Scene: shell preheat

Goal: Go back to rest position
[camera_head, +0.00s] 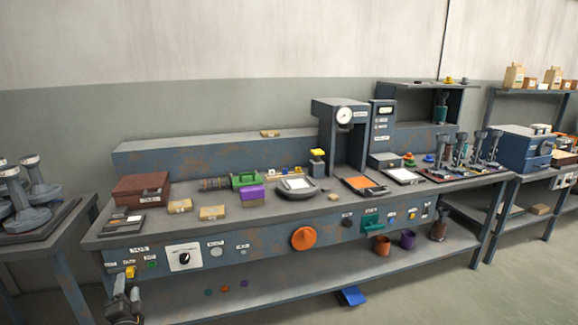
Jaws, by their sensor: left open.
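My left gripper (127,292) is at the lower left, in front of the workbench's front panel and low shelf. Its jaws are open, and I see nothing held between them. It is apart from the things on the bench top. My right gripper is not in view. The long blue-grey workbench (280,212) runs across the middle. A press with a round dial (344,115) stands at its back. An orange plate (361,185) lies in front of the press.
A side table (50,228) with grey stands is at left. A blue object (351,296) lies below the bench.

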